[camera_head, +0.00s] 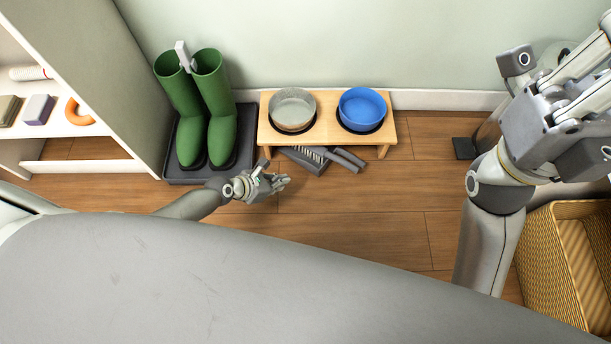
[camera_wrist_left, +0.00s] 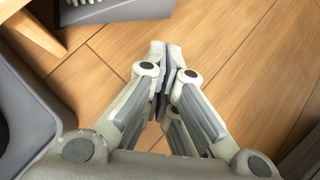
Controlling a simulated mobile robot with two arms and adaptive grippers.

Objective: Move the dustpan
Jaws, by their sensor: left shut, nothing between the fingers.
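The grey dustpan (camera_head: 304,163) lies on the floor at the front of the wooden bowl stand, partly under it. A brush with pale bristles and a dark handle (camera_head: 346,158) lies with it. Part of this set, with the bristles, also shows at the top edge of the left wrist view (camera_wrist_left: 115,10). My left gripper (camera_head: 281,183) is in front and slightly left of the dustpan, apart from it. Its fingers are together and empty in the left wrist view (camera_wrist_left: 166,58). My right gripper (camera_head: 590,75) is at the upper right, far from the dustpan; its fingertips are unclear.
The bowl stand (camera_head: 264,132) carries a grey bowl (camera_head: 292,108) and a blue bowl (camera_head: 362,108). Green boots (camera_head: 222,135) stand on a dark tray (camera_head: 185,176) at the left. A shelf (camera_head: 95,65) is further left, a wicker basket (camera_head: 545,265) at lower right. Floor right of the dustpan is clear.

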